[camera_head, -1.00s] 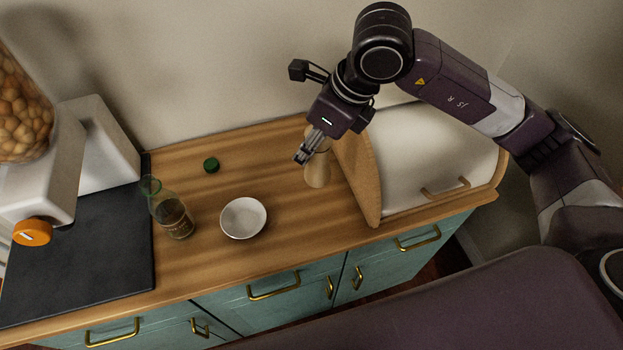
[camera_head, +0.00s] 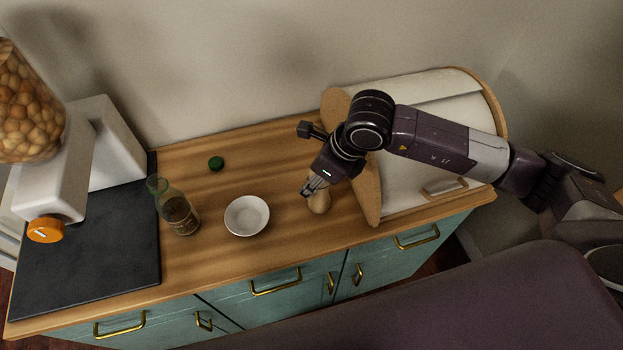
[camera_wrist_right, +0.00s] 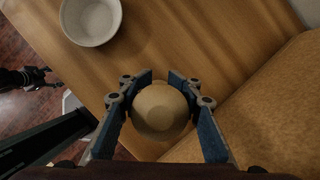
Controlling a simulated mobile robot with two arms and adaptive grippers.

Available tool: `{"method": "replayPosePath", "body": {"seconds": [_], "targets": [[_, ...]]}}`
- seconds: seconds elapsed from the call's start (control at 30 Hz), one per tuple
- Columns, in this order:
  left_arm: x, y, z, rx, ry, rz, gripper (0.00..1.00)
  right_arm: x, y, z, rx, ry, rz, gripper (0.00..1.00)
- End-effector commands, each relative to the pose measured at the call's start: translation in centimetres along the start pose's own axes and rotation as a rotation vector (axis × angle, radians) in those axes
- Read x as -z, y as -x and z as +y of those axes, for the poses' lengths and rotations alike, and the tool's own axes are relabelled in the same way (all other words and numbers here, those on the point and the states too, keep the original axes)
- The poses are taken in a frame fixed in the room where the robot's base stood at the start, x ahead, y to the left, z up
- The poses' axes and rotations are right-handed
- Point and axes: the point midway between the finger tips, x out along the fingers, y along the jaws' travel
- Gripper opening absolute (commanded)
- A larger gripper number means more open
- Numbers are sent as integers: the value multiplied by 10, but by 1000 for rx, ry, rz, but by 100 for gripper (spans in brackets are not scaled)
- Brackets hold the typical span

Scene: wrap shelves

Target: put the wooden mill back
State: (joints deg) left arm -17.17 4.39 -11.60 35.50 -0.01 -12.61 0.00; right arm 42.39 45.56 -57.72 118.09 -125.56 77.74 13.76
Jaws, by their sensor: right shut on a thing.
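The wooden mill (camera_head: 319,203) is pale brown with a rounded top and is partly hidden by my right gripper (camera_head: 309,188) in the head view. It is just left of the bread box's wooden side panel. In the right wrist view, the round top of the mill (camera_wrist_right: 160,108) sits between the two fingers of my right gripper (camera_wrist_right: 160,84), which is shut on it. I cannot tell whether its base touches the counter. A small dark gripper at the left edge of the wrist view, likely my left one (camera_wrist_right: 38,77), is too small to read.
The white bowl (camera_head: 247,215) stands left of the mill. The bread box (camera_head: 420,120) is close on the right. Bare counter (camera_head: 275,170) lies behind the bowl.

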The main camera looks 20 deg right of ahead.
Motion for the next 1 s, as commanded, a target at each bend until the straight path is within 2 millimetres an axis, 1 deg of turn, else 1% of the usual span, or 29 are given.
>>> {"method": "replayPosePath", "body": {"seconds": [0.13,0.17,0.3,0.37,0.63,0.73,0.77,0.87,1.0], "targets": [[-1,-5,-2,2,1,0,49,1,-3,0,0,0,-1,0],[-1,-5,-2,2,1,0,49,1,-3,0,0,0,0,29],[-1,-3,-3,4,2,-1,49,1,-2,0,0,0,0,45],[-1,-3,-3,4,2,-1,49,1,-2,0,0,0,0,50],[-1,-3,-4,5,2,-1,49,0,-1,0,0,-1,0,50],[-1,2,-4,5,2,-1,49,-1,2,0,0,-1,0,50],[-1,0,-4,5,2,-1,49,-1,4,0,1,0,-2,50],[-2,-8,-4,5,2,0,49,0,19,-2,4,0,-4,50],[-2,-18,-4,5,2,0,49,0,49,-2,6,2,-4,50]]}}
